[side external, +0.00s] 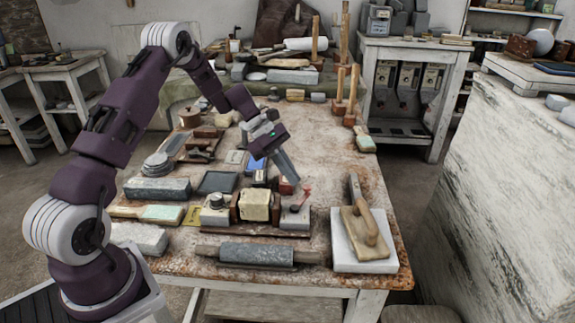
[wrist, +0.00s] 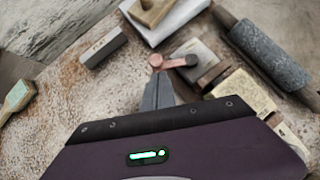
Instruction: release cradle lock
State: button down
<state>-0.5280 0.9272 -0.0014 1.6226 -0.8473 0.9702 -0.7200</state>
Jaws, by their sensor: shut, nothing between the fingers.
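The cradle sits on the table on a dark wooden base (side external: 255,230). It holds a pale yellow block (side external: 255,205) between brown jaws; the block also shows in the wrist view (wrist: 243,92). At its right end is a grey block (side external: 296,216) carrying a small red lever (side external: 303,198). In the wrist view the lever (wrist: 172,62) lies just beyond my fingertips, its dark pivot over the grey block (wrist: 200,52). My gripper (side external: 295,182) is shut and empty, pointing down beside the lever. I cannot tell whether the fingertips touch the lever.
A grey roller (side external: 256,254) lies along the front. Several blocks and tools crowd the left and back of the table. The table is mostly bare right of my gripper.

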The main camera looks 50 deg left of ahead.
jog(key=w+a+f+v, duration=0.1)
jog(key=a+v, duration=0.1)
jog(key=v, duration=1.1)
jog(key=s+d+r+m+y, duration=0.1)
jog(key=s+d+r+m, duration=0.1)
jog(key=d+r+m, duration=0.3)
jog(key=s+d+r+m+y, duration=0.3)
jog(key=s+d+r+m, duration=0.1)
jog(key=s+d+r, duration=0.5)
jog(key=s+d+f+m+t+y, duration=0.1)
jog(key=s+d+m, duration=0.2)
jog(key=s+m, duration=0.3)
jog(key=s+d+f+m+t+y, duration=0.1)
jog(key=s+d+m, duration=0.3)
jog(key=s, duration=0.9)
jog(key=m+t+y, duration=0.1)
jog(key=m, duration=0.1)
jog(key=shift+s+m, duration=0.3)
jog(key=shift+s, duration=0.1)
